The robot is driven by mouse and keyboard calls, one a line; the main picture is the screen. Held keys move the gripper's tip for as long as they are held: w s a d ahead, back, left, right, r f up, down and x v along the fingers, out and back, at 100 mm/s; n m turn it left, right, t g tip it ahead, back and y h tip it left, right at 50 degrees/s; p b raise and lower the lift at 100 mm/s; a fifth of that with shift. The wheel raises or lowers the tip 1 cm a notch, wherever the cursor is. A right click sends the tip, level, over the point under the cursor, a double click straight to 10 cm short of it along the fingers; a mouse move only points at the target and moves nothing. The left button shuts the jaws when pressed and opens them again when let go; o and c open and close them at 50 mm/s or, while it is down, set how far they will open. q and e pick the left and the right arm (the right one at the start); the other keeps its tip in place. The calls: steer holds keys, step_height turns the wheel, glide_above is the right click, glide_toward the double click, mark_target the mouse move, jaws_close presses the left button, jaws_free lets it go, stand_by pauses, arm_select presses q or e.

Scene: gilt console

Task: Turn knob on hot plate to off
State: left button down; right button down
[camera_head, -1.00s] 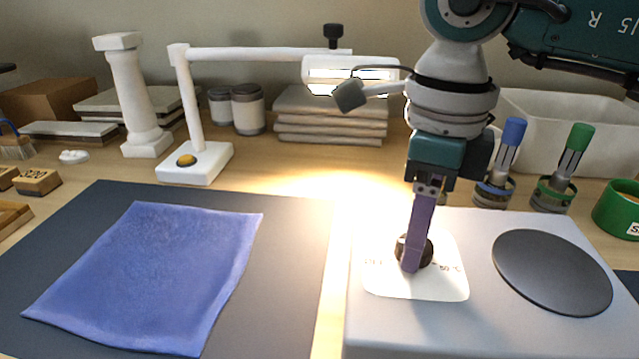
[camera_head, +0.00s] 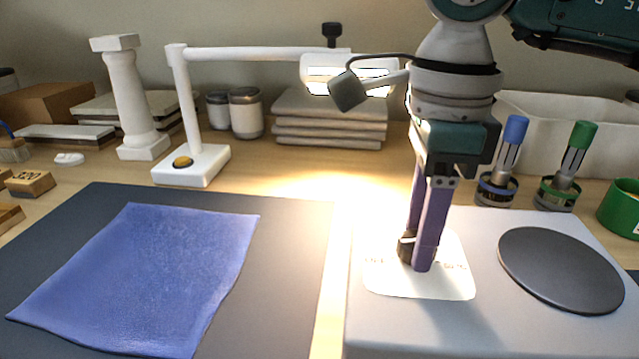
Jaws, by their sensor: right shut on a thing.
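The hot plate (camera_head: 400,328) is a pale grey box at the lower right with a round dark heating disc (camera_head: 562,268) on top. A white label plate (camera_head: 447,284) with small printed marks lies left of the disc. The dark knob (camera_head: 403,248) stands on this label, mostly hidden behind the fingers. My right gripper (camera_head: 416,255) points down from above, its purple fingers shut on the knob. The knob's pointer and setting cannot be read. My left gripper is not in view.
A blue cloth (camera_head: 145,275) lies on a dark mat (camera_head: 285,290) at left. A white desk lamp (camera_head: 192,165) stands behind, its lit head near my right wrist. Blue-capped (camera_head: 507,150) and green-capped tools (camera_head: 572,160) and a green ring (camera_head: 622,208) stand behind the hot plate.

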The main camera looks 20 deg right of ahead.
steer(key=shift+c, duration=1.8)
jaws_free()
steer(key=shift+r, duration=0.15)
step_height(320, 180, up, 10)
